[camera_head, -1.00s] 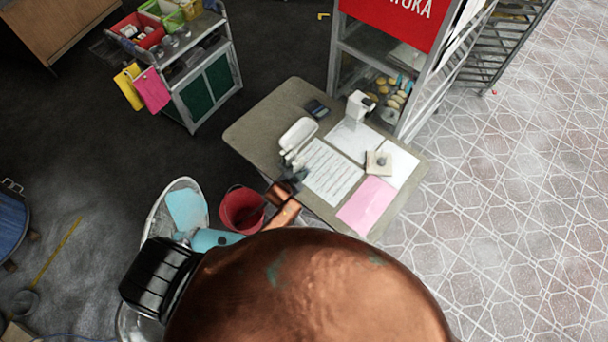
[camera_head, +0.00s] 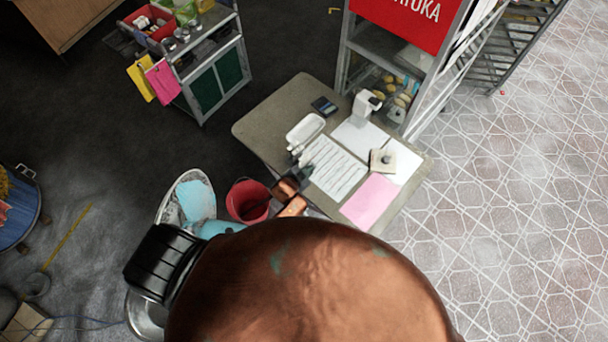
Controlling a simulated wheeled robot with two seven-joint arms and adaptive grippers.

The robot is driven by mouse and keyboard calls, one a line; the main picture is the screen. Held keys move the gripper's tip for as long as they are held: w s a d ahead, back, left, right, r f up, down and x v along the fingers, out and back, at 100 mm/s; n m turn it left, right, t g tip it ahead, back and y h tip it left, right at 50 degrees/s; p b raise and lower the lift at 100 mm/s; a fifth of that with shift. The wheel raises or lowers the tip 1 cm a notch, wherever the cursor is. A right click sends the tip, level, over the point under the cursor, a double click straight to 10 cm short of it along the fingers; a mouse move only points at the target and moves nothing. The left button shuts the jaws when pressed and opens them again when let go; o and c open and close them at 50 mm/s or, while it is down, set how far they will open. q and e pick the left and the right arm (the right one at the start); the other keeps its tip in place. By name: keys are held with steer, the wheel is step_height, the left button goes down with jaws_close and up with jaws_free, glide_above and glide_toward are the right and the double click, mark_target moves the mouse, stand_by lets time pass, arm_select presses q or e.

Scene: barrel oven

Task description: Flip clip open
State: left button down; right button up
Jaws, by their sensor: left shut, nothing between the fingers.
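My left gripper (camera_head: 302,173), dark with a copper-coloured wrist, is at the left edge of the table. It is shut and empty, beside the lower left corner of a white printed sheet (camera_head: 336,168). A white tray-like object (camera_head: 305,129) lies just above the gripper, with small pale pieces at its lower end. I cannot make out a clip for certain; anything at the fingertips is too small and dark to tell. My right gripper is not in view.
The table (camera_head: 262,128) also holds a pink sheet (camera_head: 369,201), a white upright device (camera_head: 365,107), a small square block (camera_head: 382,161) and a dark gadget (camera_head: 323,106). A red bucket (camera_head: 248,201) stands left of the table. A grey rack (camera_head: 371,45) stands behind.

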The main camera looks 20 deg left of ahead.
arm_select(q)
steer(key=v, duration=0.7)
steer(key=shift+s+d, duration=0.35)
steer(key=shift+s, duration=0.15)
steer(key=shift+f, duration=0.15)
